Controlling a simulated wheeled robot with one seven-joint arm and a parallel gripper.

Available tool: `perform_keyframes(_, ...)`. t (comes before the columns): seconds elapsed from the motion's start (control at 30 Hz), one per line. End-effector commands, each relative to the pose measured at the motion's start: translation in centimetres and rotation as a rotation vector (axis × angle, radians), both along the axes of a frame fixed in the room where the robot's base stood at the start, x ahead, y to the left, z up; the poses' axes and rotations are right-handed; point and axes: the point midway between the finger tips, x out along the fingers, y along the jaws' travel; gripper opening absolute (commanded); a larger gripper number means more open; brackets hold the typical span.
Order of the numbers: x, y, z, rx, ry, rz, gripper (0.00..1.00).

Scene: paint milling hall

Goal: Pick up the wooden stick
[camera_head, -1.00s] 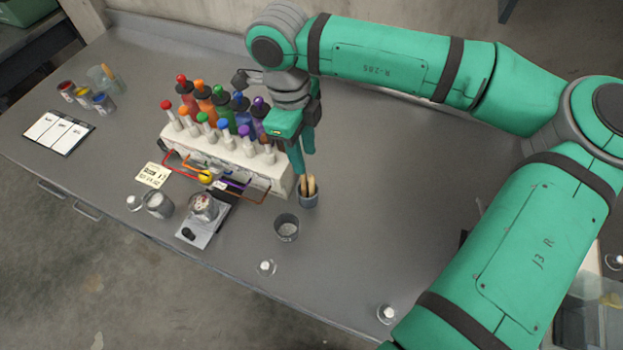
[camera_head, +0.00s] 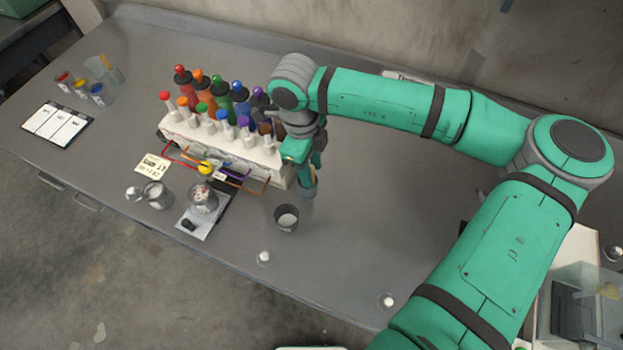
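A small grey cup (camera_head: 308,192) stands at the right end of the white bottle rack. The pale wooden sticks seen in it earlier are now hidden behind my gripper. My gripper (camera_head: 307,174) points down at the cup, its fingertips at or just above the rim. I cannot tell whether the fingers are apart or touch a stick.
The white rack (camera_head: 235,155) with several coloured bottles is close to my gripper's left. A dark cup (camera_head: 287,219), a scale (camera_head: 205,218) bearing a container, and a metal can (camera_head: 157,195) stand in front. The grey table (camera_head: 365,225) is clear to the right.

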Motion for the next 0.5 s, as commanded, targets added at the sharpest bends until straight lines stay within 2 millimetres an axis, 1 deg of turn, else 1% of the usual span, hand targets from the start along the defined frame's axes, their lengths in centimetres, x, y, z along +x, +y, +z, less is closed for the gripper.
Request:
perform_keyframes(0.17,0.0,-0.02,-0.06,0.0,0.0,0.0,0.34)
perform_keyframes(0.2,0.0,0.07,-0.05,0.0,-0.001,0.002,0.31)
perform_keyframes(0.27,0.0,0.26,-0.05,0.0,0.0,0.005,0.17)
perform_keyframes(0.3,0.0,0.37,-0.04,0.0,0.0,0.008,0.07)
perform_keyframes(0.33,0.0,0.44,-0.04,0.0,0.0,0.009,0.0)
perform_keyframes(0.5,0.0,0.38,-0.03,0.0,0.0,0.008,0.0)
